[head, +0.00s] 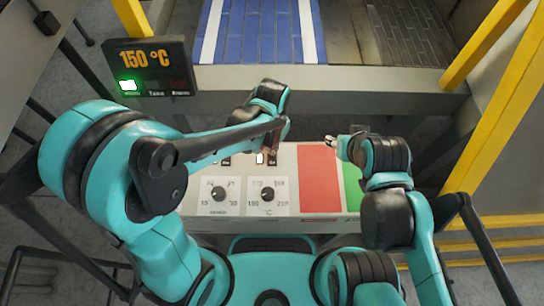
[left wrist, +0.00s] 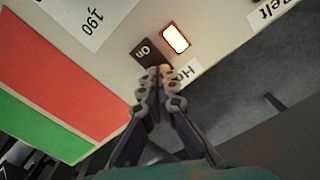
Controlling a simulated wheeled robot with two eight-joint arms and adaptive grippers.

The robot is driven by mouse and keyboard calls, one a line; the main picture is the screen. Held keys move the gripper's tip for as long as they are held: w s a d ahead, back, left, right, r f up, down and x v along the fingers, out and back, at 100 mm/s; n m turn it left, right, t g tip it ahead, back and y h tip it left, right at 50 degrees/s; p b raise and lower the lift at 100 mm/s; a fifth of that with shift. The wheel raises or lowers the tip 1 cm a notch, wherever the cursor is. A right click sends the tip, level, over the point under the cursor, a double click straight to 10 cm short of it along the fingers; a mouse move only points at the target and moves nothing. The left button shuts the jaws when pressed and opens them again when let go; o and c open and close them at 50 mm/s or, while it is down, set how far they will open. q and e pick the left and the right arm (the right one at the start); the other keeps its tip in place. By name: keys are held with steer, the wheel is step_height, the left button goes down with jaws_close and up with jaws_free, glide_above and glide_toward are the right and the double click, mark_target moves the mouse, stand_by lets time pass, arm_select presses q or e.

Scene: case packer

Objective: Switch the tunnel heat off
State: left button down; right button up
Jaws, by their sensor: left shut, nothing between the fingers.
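The heat switch is a dark rocker (left wrist: 148,52) marked "on", on the pale control panel (head: 285,210). Beside it a lamp (left wrist: 175,39) glows white-orange; it also shows in the head view (head: 260,158). A label starting "He" (left wrist: 186,74) is partly hidden by my fingers. My left gripper (left wrist: 158,74) is shut and empty, its fingertips at the near edge of the rocker; I cannot tell whether they touch. In the head view my left gripper (head: 272,150) hangs over the switch row. My right gripper (head: 336,144) is over the red and green pads; its jaw state is unclear.
A display (head: 148,62) reads 150 °C, with a green lamp lit below. Two dials (head: 267,194) sit on the panel, left of a red pad (head: 320,175) and a green pad (head: 352,184). A blue slatted belt (head: 258,30) lies behind. Yellow posts (head: 500,90) stand at right.

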arm_select(q)
steer(key=shift+f+b, duration=0.45)
steer(key=shift+f, duration=0.1)
steer(key=shift+r, duration=0.15)
steer(key=shift+r+p, duration=2.75)
steer(key=shift+r, duration=0.7)
